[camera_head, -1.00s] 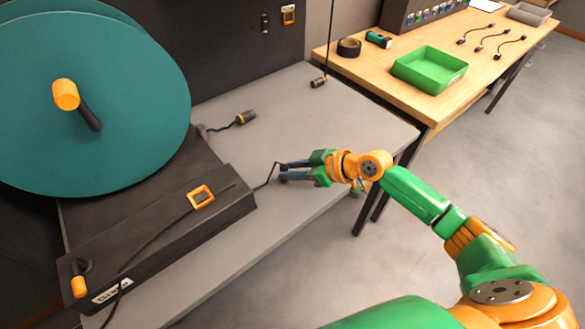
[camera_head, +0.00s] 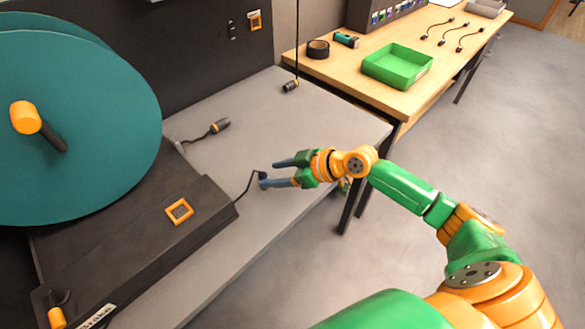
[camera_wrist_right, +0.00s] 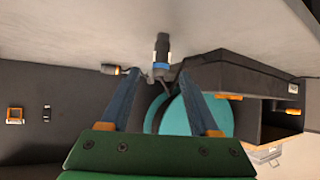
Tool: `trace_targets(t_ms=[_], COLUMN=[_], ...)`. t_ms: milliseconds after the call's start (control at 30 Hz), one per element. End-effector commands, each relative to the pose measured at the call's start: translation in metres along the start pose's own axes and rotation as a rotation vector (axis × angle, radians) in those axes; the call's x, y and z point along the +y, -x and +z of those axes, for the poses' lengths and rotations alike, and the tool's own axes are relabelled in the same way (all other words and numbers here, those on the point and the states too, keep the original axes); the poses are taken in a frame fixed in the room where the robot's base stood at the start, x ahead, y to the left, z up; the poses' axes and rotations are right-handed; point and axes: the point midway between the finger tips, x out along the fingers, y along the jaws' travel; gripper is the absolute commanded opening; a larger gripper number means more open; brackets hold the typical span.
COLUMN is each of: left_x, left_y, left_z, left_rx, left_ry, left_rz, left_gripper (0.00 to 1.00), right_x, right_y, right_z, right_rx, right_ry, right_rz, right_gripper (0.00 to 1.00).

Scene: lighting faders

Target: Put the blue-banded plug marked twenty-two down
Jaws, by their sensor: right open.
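In the head view the plug (camera_head: 262,175) is small and dark beside the fingertips, with a cable running left to the black base. My right gripper (camera_head: 271,173) is open, its two blue-grey fingers spread apart, and it also shows in the right wrist view (camera_wrist_right: 161,74). It holds nothing. My left gripper is out of view.
An orange-banded plug (camera_head: 220,125) lies farther back on the bench. Another dark plug (camera_head: 290,86) hangs or rests at the end of a vertical cable. A teal reel (camera_head: 90,130) and black base (camera_head: 130,235) fill the left. A green tray (camera_head: 397,67) sits on the wooden table.

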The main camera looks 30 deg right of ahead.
Motion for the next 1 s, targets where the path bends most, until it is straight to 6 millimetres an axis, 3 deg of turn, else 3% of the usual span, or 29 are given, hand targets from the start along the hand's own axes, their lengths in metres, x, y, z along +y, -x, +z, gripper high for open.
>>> trace_targets(t_ms=[200, 333, 533, 1000], left_x=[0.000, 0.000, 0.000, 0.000], left_y=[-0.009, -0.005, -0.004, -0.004], left_z=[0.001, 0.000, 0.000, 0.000], left_rx=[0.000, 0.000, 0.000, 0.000], left_ry=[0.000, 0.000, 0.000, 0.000], left_rz=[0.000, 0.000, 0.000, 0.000], left_gripper=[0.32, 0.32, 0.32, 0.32], right_x=[0.000, 0.000, -0.001, -0.001], right_y=[0.065, 0.086, 0.098, 0.099], right_z=[0.005, 0.004, 0.001, 0.000], right_rx=[-0.012, -0.008, -0.004, -0.001], right_ry=[0.006, -0.005, 0.001, 0.002], right_rz=[0.001, 0.002, -0.001, -0.002], right_gripper=[0.62, 0.62, 0.62, 0.62])
